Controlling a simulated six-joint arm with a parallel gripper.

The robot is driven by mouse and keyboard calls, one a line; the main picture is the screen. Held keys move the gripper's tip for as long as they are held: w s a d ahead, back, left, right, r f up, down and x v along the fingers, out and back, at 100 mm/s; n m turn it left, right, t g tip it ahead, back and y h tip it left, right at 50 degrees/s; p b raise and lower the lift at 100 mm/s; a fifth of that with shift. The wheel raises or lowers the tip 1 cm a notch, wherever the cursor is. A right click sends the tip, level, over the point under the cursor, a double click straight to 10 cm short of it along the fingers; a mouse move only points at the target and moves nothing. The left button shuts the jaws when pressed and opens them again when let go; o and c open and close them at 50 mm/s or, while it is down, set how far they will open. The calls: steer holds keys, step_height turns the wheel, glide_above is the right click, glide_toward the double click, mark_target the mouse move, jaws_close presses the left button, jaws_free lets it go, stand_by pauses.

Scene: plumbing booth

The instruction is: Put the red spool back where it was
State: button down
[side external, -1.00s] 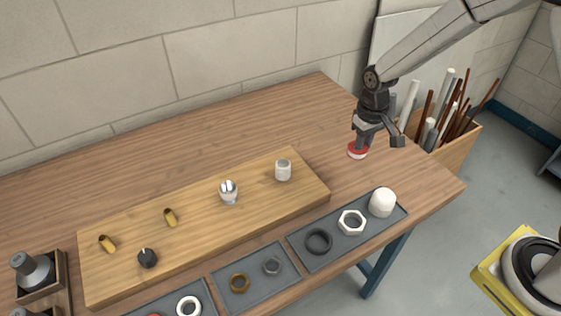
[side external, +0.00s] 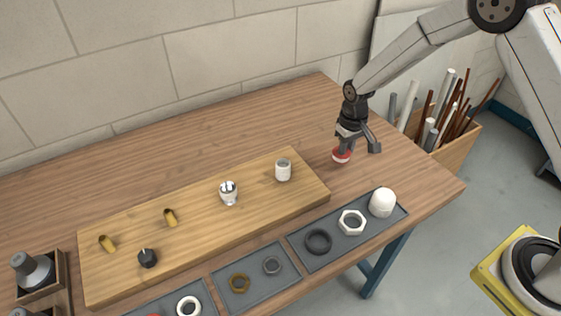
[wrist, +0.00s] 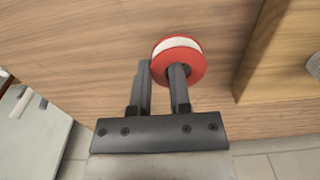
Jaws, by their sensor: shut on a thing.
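The red spool (side external: 342,155), with a white band around its middle, is in my gripper (side external: 345,148) at the right part of the wooden table. In the wrist view the spool (wrist: 190,77) sits at the fingertips of my gripper (wrist: 163,72), which is shut on its near edge. The spool is just above or on the table top; I cannot tell which. It is to the right of the wooden board, apart from it.
A wooden board (side external: 185,245) holds a white fitting (side external: 283,170), a chrome fitting (side external: 229,193) and brass parts. Grey trays (side external: 332,255) with rings, a nut and a white cap (side external: 382,203) line the front edge. The table (side external: 240,125) is bare behind the board.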

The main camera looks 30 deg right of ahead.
mark_target(345, 156)
steer(key=shift+w+f, duration=0.1)
steer(key=shift+f, duration=1.6)
steer(key=shift+f, duration=0.15)
steer(key=c, duration=0.6)
jaws_free()
steer(key=shift+r, duration=0.2)
steer(key=shift+r, duration=6)
